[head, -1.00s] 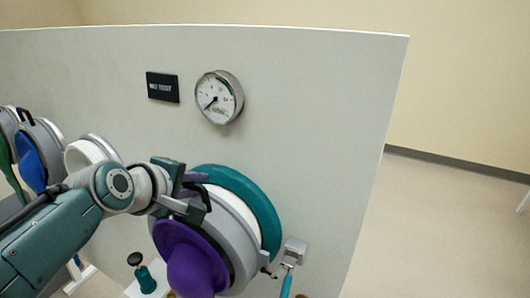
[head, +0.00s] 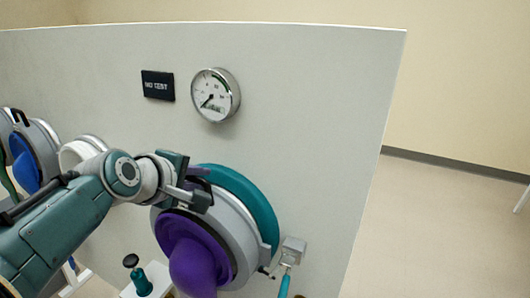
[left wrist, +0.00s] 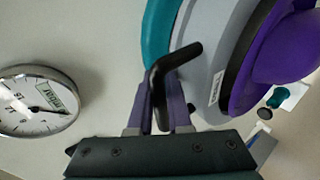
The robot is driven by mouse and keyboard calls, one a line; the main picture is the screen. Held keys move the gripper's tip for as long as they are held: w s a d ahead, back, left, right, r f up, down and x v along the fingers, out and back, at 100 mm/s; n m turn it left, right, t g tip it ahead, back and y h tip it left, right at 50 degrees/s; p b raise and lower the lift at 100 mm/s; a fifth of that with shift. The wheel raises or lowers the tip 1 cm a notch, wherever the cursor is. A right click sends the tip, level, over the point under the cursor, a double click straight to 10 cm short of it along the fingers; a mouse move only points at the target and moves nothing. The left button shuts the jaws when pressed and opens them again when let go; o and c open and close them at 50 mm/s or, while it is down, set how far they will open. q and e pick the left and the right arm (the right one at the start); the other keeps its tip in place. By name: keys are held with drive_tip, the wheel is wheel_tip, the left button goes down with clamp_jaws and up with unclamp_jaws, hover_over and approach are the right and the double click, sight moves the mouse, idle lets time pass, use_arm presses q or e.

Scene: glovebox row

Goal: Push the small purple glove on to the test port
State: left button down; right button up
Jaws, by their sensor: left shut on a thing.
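The small purple glove (head: 190,255) bulges from a grey ring (head: 228,228) in front of the test port's teal collar (head: 258,205) on the white panel. In the left wrist view the purple glove (left wrist: 285,55) is at the upper right, beside the grey ring (left wrist: 213,45) and teal collar (left wrist: 160,35). My left gripper (head: 199,189) is at the ring's upper edge. In the left wrist view its fingers (left wrist: 158,105) are shut on a bent black handle (left wrist: 172,68) of the ring. The port's inside is hidden. My right gripper is out of view.
A dial gauge (head: 215,95) and a dark "NO TEST" sign (head: 158,85) are on the panel above. A grey bracket (head: 293,250) with a teal handle is right of the port. Other ports with a blue glove (head: 24,165) are at left. Open floor lies right.

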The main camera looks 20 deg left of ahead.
sight(213, 172)
use_arm(q)
drive_tip(key=shift+w+d+f+b, duration=0.1)
drive_tip(key=shift+w+b, duration=1.2)
drive_tip(key=shift+w, duration=0.4)
idle(0.5)
drive_tip(key=shift+w+f+b, duration=0.15)
drive_tip(key=shift+f+b, duration=0.25)
drive_tip(key=shift+b, duration=0.25)
idle(0.5)
drive_tip(key=shift+a+f, duration=0.1)
drive_tip(key=shift+a, duration=0.1)
